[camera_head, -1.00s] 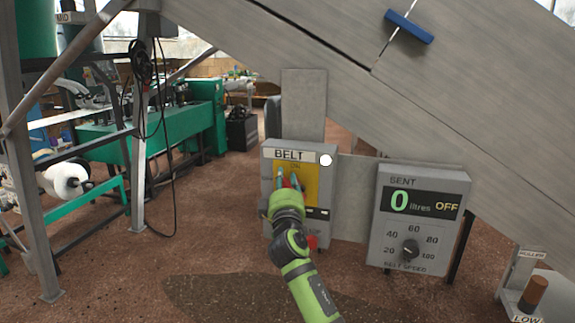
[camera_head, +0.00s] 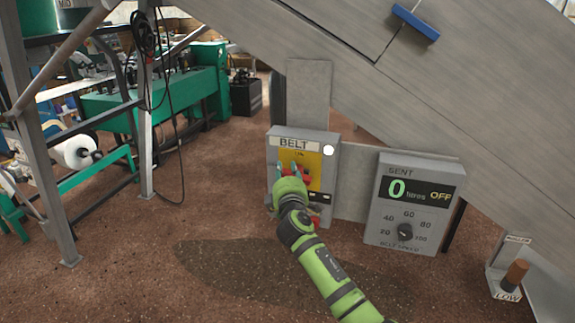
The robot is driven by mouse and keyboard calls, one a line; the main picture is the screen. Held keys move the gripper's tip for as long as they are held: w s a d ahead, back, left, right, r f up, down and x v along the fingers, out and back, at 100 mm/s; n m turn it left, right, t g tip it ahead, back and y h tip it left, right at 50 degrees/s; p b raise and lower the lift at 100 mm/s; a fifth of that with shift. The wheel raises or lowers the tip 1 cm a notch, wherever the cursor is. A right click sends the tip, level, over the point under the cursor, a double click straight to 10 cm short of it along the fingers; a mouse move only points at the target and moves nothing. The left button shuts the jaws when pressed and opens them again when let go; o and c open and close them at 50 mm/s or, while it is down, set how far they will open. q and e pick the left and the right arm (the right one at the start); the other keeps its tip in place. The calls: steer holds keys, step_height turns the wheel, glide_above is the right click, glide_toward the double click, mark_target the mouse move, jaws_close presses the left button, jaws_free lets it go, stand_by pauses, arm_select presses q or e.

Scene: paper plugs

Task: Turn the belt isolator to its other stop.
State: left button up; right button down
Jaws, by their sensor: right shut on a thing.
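The belt isolator is on the grey BELT box (camera_head: 274,158), which has a yellow plate (camera_head: 313,162) and a white round lamp (camera_head: 328,150) at its upper right. My right gripper (camera_head: 294,171) is at the yellow plate, shut on the red isolator handle (camera_head: 306,178). My green and black right arm comes up from the lower right and covers much of the box's lower front. The handle is mostly hidden by the gripper, so its exact angle cannot be told. My left gripper is not in view.
Right of the box stands a grey panel (camera_head: 375,222) reading SENT 0 litres OFF, with a black belt speed knob (camera_head: 405,232). A brown-handled lever (camera_head: 515,275) marked LOW is at lower right. A grey sloping conveyor side (camera_head: 470,100) hangs above. The brown floor is open in front.

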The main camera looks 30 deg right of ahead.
steer(key=shift+a+f+n+p, duration=0.2)
steer(key=shift+f+n+p, duration=0.2)
steer(key=shift+f+p, duration=0.2)
steer(key=shift+f+g, duration=0.15)
steer(key=shift+g, duration=0.15)
stand_by(0.3)
stand_by(0.4)
steer(key=c, duration=1)
jaws_free()
steer(key=shift+a, duration=0.1)
steer(key=shift+s+d+r, duration=0.1)
steer(key=shift+d+r, duration=0.1)
steer(key=shift+r, duration=0.05)
steer(key=shift+s, duration=0.1)
steer(key=v, duration=1.2)
steer(key=shift+r+p, duration=0.1)
steer(key=shift+p, duration=0.2)
